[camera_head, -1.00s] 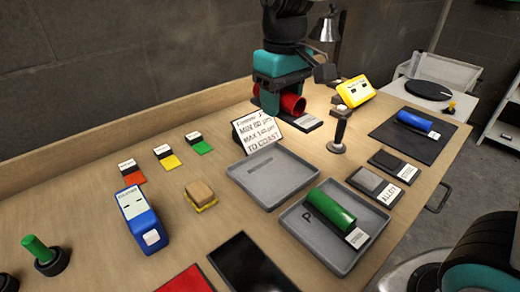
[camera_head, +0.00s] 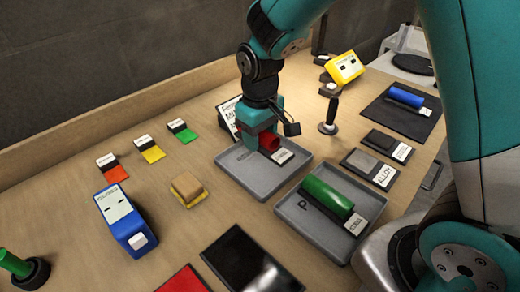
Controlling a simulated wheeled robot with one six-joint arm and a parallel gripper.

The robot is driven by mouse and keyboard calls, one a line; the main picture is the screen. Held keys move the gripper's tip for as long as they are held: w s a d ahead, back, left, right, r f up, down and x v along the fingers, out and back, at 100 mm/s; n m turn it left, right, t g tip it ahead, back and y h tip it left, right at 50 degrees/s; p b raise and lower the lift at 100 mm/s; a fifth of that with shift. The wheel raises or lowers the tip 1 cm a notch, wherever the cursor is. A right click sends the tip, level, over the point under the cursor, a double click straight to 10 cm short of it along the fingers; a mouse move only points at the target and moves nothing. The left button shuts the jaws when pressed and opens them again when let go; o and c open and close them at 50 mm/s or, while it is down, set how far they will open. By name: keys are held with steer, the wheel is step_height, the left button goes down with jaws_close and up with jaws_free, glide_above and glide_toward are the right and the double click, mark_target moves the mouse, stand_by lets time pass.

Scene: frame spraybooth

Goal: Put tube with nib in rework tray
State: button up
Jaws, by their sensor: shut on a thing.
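My gripper (camera_head: 256,138) is shut on a red tube (camera_head: 269,143) at the middle of the table. The tube's open end faces right, and much of it is hidden behind the fingers. No nib can be made out on it. A dark base with a white label (camera_head: 284,155) is beside the tube. Gripper and tube are over the left grey tray (camera_head: 264,183); whether the tube touches the tray floor cannot be told. The right grey tray (camera_head: 318,233), marked P, holds a green tube (camera_head: 328,196) with a white label. Which tray is for rework is not readable.
A blue tube (camera_head: 406,97) lies on a dark mat at right. A black-handled tool (camera_head: 330,115) stands behind the trays. A sign (camera_head: 229,115) is partly hidden behind my gripper. A blue device (camera_head: 125,217) and a sponge (camera_head: 187,189) are at left.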

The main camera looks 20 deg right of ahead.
mark_target(260, 159)
steer(key=shift+f, duration=2.25)
steer(key=o, duration=1)
steer(key=shift+f, duration=0.1)
step_height(260, 159, up, 12)
steer(key=shift+f, duration=0.1)
steer(key=s+a+r+n+y, duration=0.1)
steer(key=s+a+r+y, duration=0.1)
steer(key=s, duration=0.8)
steer(key=s+a+r+n+y, duration=0.1)
steer(key=s+r, duration=0.3)
steer(key=s, duration=0.6)
steer(key=shift+s+a+r+y, duration=0.15)
steer(key=shift+a+r+y, duration=0.25)
steer(key=shift+a+y, duration=0.2)
